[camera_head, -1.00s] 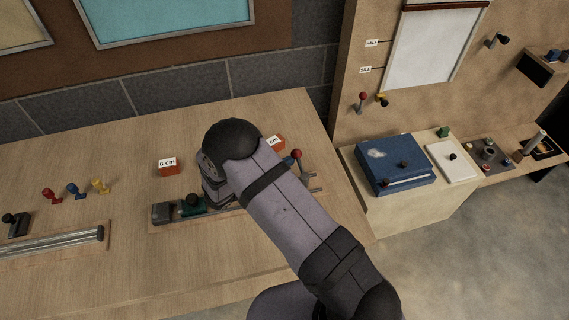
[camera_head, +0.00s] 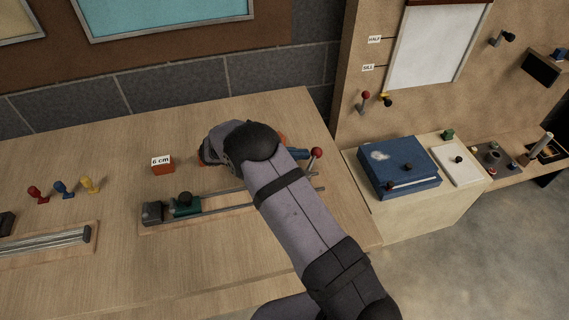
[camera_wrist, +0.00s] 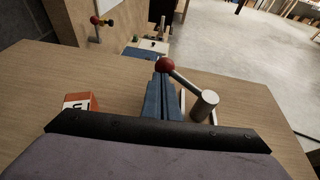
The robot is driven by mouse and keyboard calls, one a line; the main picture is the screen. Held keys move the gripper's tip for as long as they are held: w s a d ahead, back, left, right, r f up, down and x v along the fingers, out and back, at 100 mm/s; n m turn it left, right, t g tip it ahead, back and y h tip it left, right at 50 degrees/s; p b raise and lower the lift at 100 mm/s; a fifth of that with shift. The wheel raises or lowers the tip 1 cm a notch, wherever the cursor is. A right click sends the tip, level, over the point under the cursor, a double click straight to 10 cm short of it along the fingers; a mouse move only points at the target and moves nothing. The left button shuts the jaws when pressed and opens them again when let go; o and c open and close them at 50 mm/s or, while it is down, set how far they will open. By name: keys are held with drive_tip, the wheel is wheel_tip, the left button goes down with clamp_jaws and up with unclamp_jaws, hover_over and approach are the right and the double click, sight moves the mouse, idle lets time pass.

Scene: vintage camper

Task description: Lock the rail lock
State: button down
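The rail lock is a lever with a red ball (camera_head: 316,152) at the right end of the rail (camera_head: 218,197). In the wrist view the red ball (camera_wrist: 166,66) is on a thin rod joined to a grey cylinder (camera_wrist: 204,105). My gripper (camera_head: 302,154) is at the lever, its blue fingers just left of the ball. In the wrist view my gripper's fingers (camera_wrist: 162,90) look close together, tips by the ball. Contact is unclear. A green carriage (camera_head: 185,204) with a black knob sits near the rail's left end, beside a grey end block (camera_head: 152,212). My arm hides part of the rail.
An orange block marked 6 cm (camera_head: 162,166) stands behind the rail. Another orange block (camera_wrist: 80,101) is left of my fingers in the wrist view. Coloured pegs (camera_head: 64,189) and a second rail (camera_head: 45,239) are at left. A blue box (camera_head: 398,166) stands on the right-hand counter.

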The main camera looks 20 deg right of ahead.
sight(313, 154)
drive_tip(key=shift+d, duration=0.45)
drive_tip(key=shift+d+m+g+b, duration=0.3)
drive_tip(key=shift+d+m+g, duration=0.1)
drive_tip(key=shift+m+g, duration=0.45)
drive_tip(key=shift+s+d+r, duration=0.1)
drive_tip(key=shift+s+d, duration=0.1)
drive_tip(key=shift+d, duration=0.25)
drive_tip(key=shift+s+d+r, duration=0.1)
drive_tip(key=shift+s+d, duration=0.1)
drive_tip(key=shift+d, duration=0.2)
drive_tip(key=shift+s+d, duration=0.2)
drive_tip(key=shift+d, duration=0.1)
drive_tip(key=shift+w+a+f, duration=0.1)
drive_tip(key=shift+a, duration=0.15)
drive_tip(key=v, duration=0.2)
drive_tip(key=b+v, duration=0.1)
drive_tip(key=v, duration=0.2)
drive_tip(key=b+v, duration=0.1)
drive_tip(key=v, duration=0.1)
drive_tip(key=shift+s+a, duration=0.25)
drive_tip(key=shift+s, duration=0.1)
